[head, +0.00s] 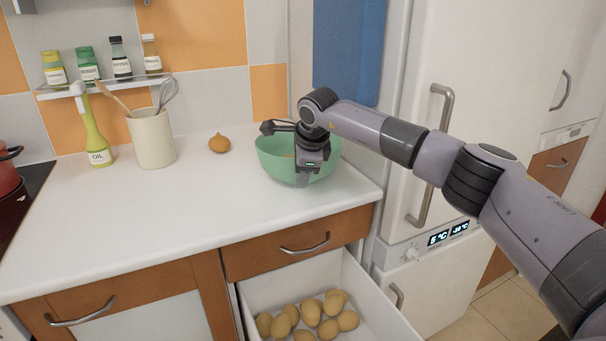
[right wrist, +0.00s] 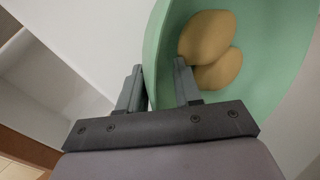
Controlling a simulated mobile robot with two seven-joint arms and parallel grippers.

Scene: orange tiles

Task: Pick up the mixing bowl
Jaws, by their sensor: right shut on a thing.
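The green mixing bowl (head: 268,160) is at the right end of the white counter, next to the fridge. It looks upright; I cannot tell if its base touches the counter. In the right wrist view the bowl (right wrist: 265,85) holds two yellow-brown, potato-like things (right wrist: 210,45). My right gripper (head: 306,178) points down at the bowl's near side, covering part of it. Its fingers, seen in the right wrist view (right wrist: 159,66), are on both sides of the bowl's wall, shut on it. My left gripper is not in view.
An open drawer (head: 375,300) with several potato-like things juts out below the counter (head: 200,215). An onion-like thing (head: 219,143), a utensil crock (head: 152,140) and an oil bottle (head: 95,140) stand left of the bowl. The fridge (head: 415,100) is close on the right.

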